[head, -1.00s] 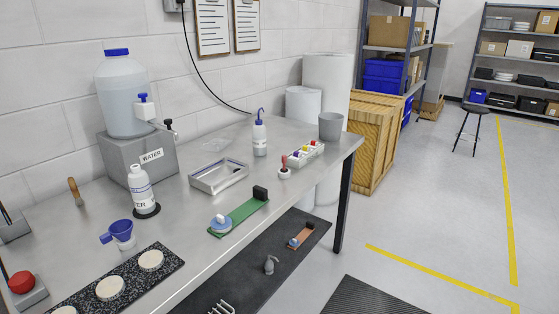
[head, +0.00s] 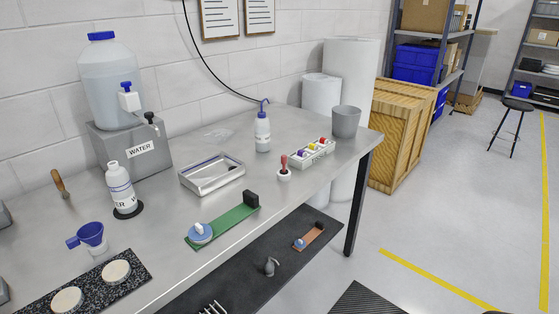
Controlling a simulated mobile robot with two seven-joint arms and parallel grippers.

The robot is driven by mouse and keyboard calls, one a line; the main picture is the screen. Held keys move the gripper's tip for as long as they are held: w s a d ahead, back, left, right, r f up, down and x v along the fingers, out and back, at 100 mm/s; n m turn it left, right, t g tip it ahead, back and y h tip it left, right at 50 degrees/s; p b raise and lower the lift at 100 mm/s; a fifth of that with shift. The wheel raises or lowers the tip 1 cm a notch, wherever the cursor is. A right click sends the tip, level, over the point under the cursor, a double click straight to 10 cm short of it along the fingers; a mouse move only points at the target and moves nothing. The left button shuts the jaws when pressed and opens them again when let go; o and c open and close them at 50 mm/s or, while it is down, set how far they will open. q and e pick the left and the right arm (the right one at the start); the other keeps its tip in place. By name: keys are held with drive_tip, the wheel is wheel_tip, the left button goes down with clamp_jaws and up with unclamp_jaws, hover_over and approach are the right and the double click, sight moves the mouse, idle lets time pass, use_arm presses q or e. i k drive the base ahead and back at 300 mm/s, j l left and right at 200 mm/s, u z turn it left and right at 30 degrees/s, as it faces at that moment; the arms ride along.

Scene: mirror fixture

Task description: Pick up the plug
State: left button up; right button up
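I cannot tell for sure which thing is the plug. A green fixture board (head: 232,224) lies on the steel bench, with a blue disc (head: 201,235) bearing a white knob at its left end and a black block (head: 251,199) at its right end. A small grey piece with a bent top (head: 270,267) stands on the dark lower shelf. A smaller orange-brown board (head: 314,236) with a blue knob and dark block lies further right on that shelf. A red-handled piece (head: 284,167) stands in a white base on the bench. Neither of my grippers is in view.
On the bench (head: 160,262) are a water jug on a grey box (head: 135,150), a white bottle (head: 120,190), a blue cup (head: 90,236), a metal tray (head: 212,174), a wash bottle (head: 262,133) and a grey bin (head: 346,121). Open floor lies to the right.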

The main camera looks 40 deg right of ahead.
sight(284, 158)
drive_tip(key=l+u, duration=0.15)
drive_tip(key=l, duration=0.3)
drive_tip(key=l+u, duration=0.2)
drive_tip(key=l, duration=0.3)
drive_tip(key=l+u, duration=0.15)
drive_tip(key=l, duration=0.3)
drive_tip(key=l+u, duration=0.15)
drive_tip(key=l, duration=0.35)
drive_tip(key=l+u, duration=0.2)
drive_tip(key=l, duration=0.25)
drive_tip(key=k+l+u, duration=0.15)
drive_tip(key=l, duration=0.3)
drive_tip(key=k+l+u, duration=0.2)
drive_tip(key=l, duration=0.25)
drive_tip(key=l+u, duration=0.15)
drive_tip(key=l, duration=0.3)
